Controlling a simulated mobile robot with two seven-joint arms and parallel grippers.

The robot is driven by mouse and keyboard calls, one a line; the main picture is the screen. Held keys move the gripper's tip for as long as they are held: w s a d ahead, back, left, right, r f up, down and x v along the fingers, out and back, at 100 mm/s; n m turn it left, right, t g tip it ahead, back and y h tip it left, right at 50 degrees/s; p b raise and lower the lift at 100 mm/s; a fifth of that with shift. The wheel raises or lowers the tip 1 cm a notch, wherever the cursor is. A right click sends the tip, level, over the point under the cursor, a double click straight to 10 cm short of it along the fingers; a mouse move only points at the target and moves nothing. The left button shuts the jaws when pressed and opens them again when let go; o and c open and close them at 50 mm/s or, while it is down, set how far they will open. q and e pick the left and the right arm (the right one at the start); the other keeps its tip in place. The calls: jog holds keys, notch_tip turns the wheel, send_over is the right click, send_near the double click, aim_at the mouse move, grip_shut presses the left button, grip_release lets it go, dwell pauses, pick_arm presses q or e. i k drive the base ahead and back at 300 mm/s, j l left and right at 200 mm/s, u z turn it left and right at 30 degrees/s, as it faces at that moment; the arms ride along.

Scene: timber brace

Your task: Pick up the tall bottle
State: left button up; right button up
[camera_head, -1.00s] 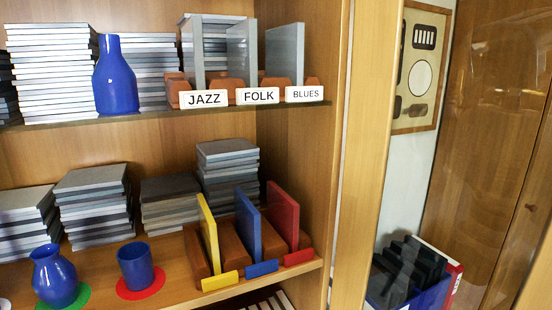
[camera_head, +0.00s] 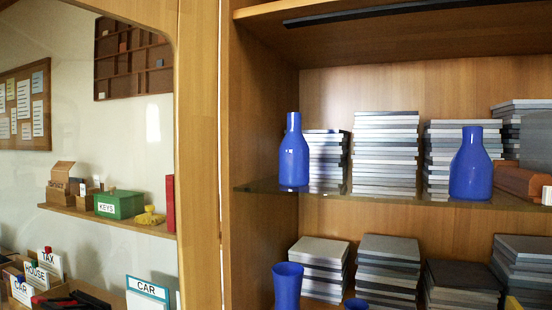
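Two blue bottles stand upright on the upper shelf. The left bottle (camera_head: 293,155) has a slim, straight neck and stands near the shelf's left end, in front of a stack of cases. The right bottle (camera_head: 471,168) has wider shoulders and a short neck, and stands left of a brown holder. They look about equally high in the picture, so I cannot tell for sure which is the tall one. Neither of my grippers is in view.
The glass-edged upper shelf (camera_head: 385,199) holds several stacks of grey cases (camera_head: 385,152). Below are more stacks and a blue cup (camera_head: 288,286), cut off by the frame. Left of the cabinet's side wall are a green KEYS box (camera_head: 119,204) and a yellow object (camera_head: 150,217).

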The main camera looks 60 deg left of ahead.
aim_at(294, 151)
jog(key=j+u, duration=0.1)
jog(key=u, duration=1.7)
jog(key=k+z, duration=0.35)
jog(key=i, duration=0.05)
